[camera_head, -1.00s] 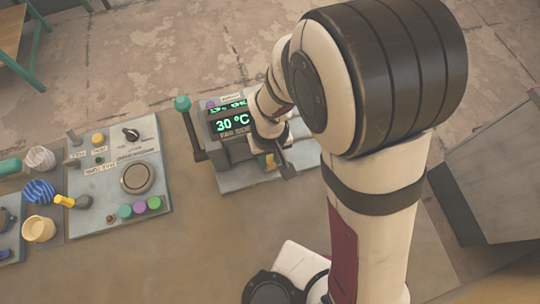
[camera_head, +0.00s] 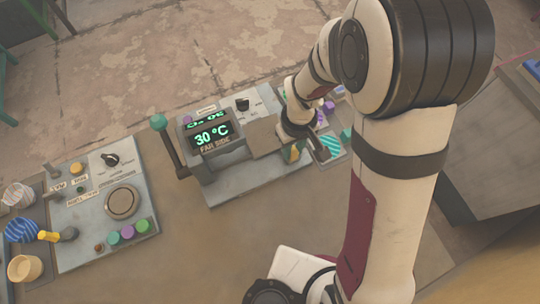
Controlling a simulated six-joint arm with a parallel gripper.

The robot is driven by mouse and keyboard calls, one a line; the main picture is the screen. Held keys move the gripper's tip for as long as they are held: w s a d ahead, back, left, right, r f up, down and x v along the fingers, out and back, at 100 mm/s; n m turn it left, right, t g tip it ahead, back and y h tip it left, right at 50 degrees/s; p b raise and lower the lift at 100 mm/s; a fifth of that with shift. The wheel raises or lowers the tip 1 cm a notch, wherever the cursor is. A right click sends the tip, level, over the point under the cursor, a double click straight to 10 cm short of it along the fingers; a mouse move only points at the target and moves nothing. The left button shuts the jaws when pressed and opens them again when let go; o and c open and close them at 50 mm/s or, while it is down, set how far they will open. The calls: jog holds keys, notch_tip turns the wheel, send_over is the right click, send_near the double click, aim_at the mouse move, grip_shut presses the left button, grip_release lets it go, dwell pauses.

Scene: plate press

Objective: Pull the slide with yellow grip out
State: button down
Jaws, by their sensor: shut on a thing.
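The press (camera_head: 214,160) is a grey block with a lit display reading 30 °C and a "FAR SIDE" label. My gripper (camera_head: 294,152) is at the slide's outer end, pointing down. It is shut on the yellow grip (camera_head: 290,155), of which only a small part shows below my wrist. My arm hides the rest of the grip and most of the fingers.
A lever with a teal knob (camera_head: 158,122) stands left of the press. A control panel (camera_head: 100,205) with a round dial and coloured buttons lies further left, beside cups and a striped ball (camera_head: 22,229). Striped and coloured items (camera_head: 331,144) lie right of my gripper. The table front is clear.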

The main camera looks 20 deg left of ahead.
jog(key=shift+w+d, duration=0.5)
jog(key=c, duration=0.7)
grip_release()
notch_tip(320, 180, up, 16)
jog(key=s+d+m, duration=0.3)
jog(key=s+m, duration=0.2)
jog(key=s+d+r+m+y, duration=0.1)
jog(key=s+d+m, duration=0.3)
jog(key=s, duration=0.2)
jog(key=s+d+m, duration=0.4)
jog(key=s+m, duration=0.1)
jog(key=shift+s+d+r+m+y, duration=0.15)
jog(key=shift+d+m+y, duration=0.15)
jog(key=shift+y, duration=0.1)
